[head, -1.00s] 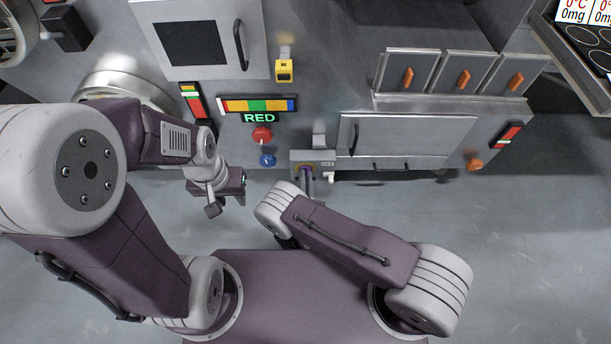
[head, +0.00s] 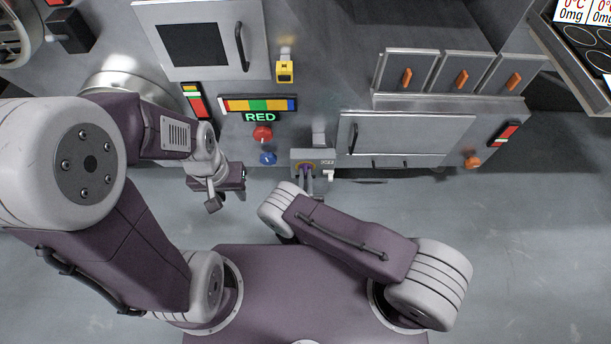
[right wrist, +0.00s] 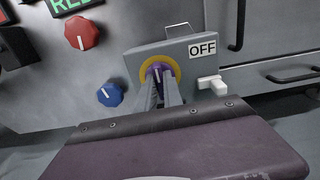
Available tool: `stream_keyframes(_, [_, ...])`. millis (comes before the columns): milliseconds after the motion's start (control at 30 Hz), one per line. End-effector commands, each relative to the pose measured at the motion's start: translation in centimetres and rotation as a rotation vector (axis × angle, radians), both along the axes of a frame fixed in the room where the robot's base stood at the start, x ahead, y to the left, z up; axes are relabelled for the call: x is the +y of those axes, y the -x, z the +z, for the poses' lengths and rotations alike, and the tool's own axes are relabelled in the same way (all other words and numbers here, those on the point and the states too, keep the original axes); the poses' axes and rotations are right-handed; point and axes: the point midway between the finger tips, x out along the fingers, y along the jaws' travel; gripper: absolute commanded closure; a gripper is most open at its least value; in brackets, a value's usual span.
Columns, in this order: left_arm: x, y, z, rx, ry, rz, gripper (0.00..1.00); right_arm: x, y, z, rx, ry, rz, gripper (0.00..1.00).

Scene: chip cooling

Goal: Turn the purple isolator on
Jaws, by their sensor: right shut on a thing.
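The purple isolator is a grey box (right wrist: 185,57) with a yellow ring and a purple knob (right wrist: 157,73). Its label reads OFF in the right wrist view. In the head view the box (head: 325,156) sits low on the machine front, right of the red and blue knobs. My right gripper (right wrist: 160,84) is shut on the purple knob, its two long fingers on either side of it; it also shows in the head view (head: 308,178). My left gripper (head: 229,196) hangs in the free space left of the isolator, touching nothing visible; its jaw gap is unclear.
A red knob (head: 262,134) and a blue knob (head: 268,158) sit just left of the isolator. A white switch (right wrist: 212,84) is at its lower right. A yellow box (head: 284,71) and a handled panel (head: 405,138) are nearby. The floor in front is clear.

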Motion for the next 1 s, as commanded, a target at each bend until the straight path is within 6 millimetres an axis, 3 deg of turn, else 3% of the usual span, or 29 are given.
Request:
stream_keyframes(300, [0.0,0.0,0.0,0.0,0.0,0.0,0.64,0.0,0.1,-0.1,0.002,0.005,0.0,1.0])
stream_keyframes(333, [0.0,0.0,0.0,0.0,0.0,0.0,0.64,0.0,0.1,-0.1,0.002,0.005,0.0,0.83])
stream_keyframes(400, [0.0,0.0,0.0,0.0,0.0,0.0,0.64,0.0,0.0,-0.1,0.002,0.005,0.0,0.67])
stream_keyframes(733, [0.0,0.0,0.3,0.0,0.0,0.0,0.64,0.0,0.0,0.3,0.0,0.002,0.0,0.67])
stream_keyframes(1000, [0.0,0.0,4.6,0.0,0.0,0.0,0.64,-0.6,0.4,5.4,0.003,0.008,-0.001,0.67])
